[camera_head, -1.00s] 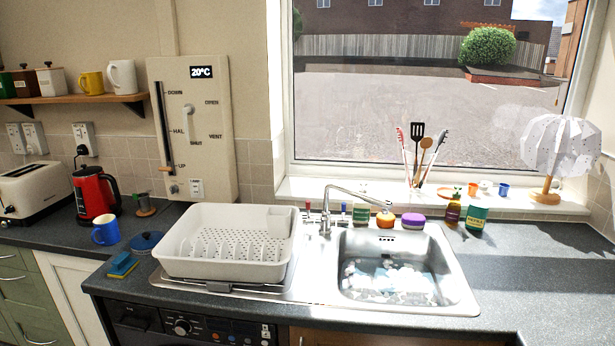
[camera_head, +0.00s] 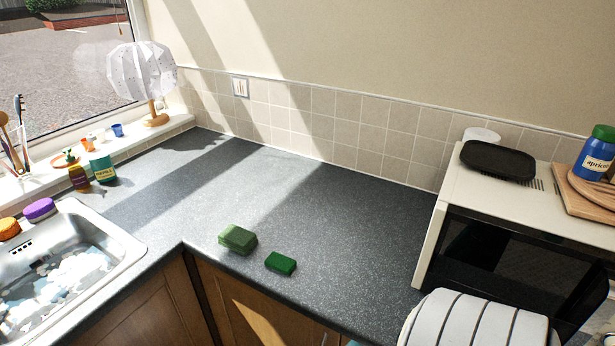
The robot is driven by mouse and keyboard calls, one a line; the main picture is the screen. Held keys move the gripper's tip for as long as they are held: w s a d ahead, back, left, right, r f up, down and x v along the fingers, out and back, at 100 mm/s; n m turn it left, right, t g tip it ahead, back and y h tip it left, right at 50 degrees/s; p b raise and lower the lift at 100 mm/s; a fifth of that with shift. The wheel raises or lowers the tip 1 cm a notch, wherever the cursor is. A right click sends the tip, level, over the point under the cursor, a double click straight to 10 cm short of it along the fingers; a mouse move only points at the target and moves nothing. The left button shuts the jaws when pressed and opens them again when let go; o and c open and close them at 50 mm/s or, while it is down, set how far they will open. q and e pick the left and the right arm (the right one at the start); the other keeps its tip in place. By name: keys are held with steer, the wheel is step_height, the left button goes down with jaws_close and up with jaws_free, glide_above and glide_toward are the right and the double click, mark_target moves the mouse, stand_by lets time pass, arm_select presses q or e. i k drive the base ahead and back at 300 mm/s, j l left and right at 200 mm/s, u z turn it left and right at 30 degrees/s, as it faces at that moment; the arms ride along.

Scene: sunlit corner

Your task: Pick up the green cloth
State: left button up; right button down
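A folded olive-green cloth (camera_head: 237,239) lies on the dark speckled worktop (camera_head: 300,210), close to its front edge near the inner corner. It looks like a thick, layered block. A smaller, brighter green block (camera_head: 281,263), perhaps a sponge or scourer, lies just to its right, a small gap apart. Neither of my grippers is in view, so nothing shows of whether they are open or shut.
The sink (camera_head: 130,246) is at the left. A microwave (camera_head: 500,215) stands at the right, with a black tray (camera_head: 497,160) on top. A white ribbed object (camera_head: 475,322) fills the lower right. The worktop behind the cloth is clear.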

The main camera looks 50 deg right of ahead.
mark_target(241, 240)
steer(key=z, duration=1.1)
